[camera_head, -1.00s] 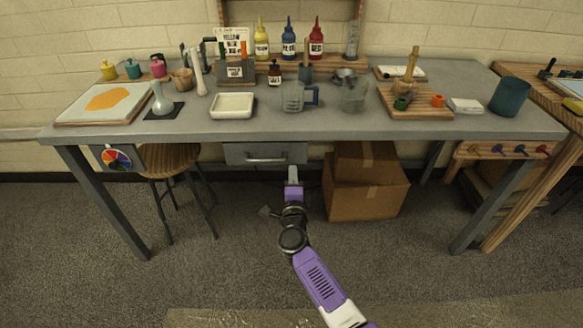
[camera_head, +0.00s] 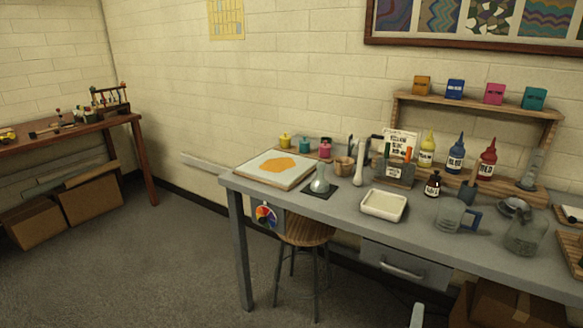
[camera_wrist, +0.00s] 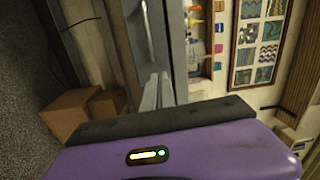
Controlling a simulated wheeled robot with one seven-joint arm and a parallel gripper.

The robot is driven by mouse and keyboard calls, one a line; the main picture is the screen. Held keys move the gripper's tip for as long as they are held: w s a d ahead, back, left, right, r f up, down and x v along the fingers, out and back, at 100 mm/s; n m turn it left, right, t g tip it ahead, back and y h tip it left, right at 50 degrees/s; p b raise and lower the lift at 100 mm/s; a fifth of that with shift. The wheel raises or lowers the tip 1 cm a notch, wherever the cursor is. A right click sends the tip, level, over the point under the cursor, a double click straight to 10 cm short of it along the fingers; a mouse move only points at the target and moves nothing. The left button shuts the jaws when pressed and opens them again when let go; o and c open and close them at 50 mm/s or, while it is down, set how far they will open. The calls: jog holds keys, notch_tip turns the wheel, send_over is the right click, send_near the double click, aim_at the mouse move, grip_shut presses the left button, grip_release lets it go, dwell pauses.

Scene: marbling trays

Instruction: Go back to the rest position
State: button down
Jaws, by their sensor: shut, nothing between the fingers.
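My gripper (camera_wrist: 156,92) shows in the wrist view, its two grey fingers close together and empty in front of the purple wrist body. The grey desk drawer (camera_wrist: 152,30) with its bar handle lies beyond the fingers. In the head view only a pale tip of my gripper (camera_head: 417,315) shows at the bottom edge, below the drawer (camera_head: 405,265). The rest of the arm is out of that view. The drawer looks closed.
A stool (camera_head: 305,232) stands beneath. Cardboard boxes (camera_wrist: 72,110) are near the arm. Open floor lies left.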

jog(key=s+a+r+n+t+y, duration=0.4)
jog(key=s+a+r+n, duration=0.25)
jog(key=s+n, duration=0.2)
jog(key=s+a+r+n+g+y, duration=0.1)
jog(key=s+n, duration=0.4)
jog(key=s, duration=0.6)
jog(key=s+a+r+n+g+y+p, duration=0.1)
jog(key=s+a+r+n+g+y, duration=0.1)
jog(key=s, duration=0.9)
jog(key=s+a+r+n+g+y+p, duration=0.1)
jog(key=s+a+r+n+y, duration=0.1)
jog(key=s+n, duration=0.6)
jog(key=s+a+y, duration=0.1)
jog(key=s+a, duration=0.1)
jog(key=s, duration=0.2)
jog(key=shift+a+r+g, duration=0.2)
jog(key=shift+a+g, duration=0.2)
